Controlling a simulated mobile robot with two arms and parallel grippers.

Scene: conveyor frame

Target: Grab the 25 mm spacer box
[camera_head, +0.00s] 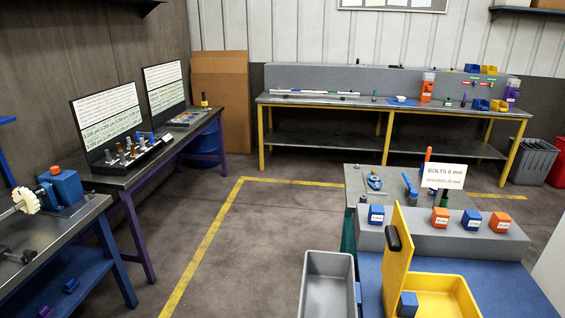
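Small labelled boxes stand in a row on a grey ledge at the right: a blue box (376,215), an orange box (441,217), a second blue box (471,219) and a second orange box (500,222). Their white labels are too small to read surely, so I cannot tell which is the 25 mm spacer box. A white sign (443,176) above them appears to read bolts 8 mm, spacers 25 mm. Neither of my grippers is in view.
A yellow tray (462,290) with an upright yellow panel (398,262) stands before the ledge, partly blocking it. A blue block (407,304) is by the panel. A grey bin (329,285) stands left. The floor (250,240) further left is clear.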

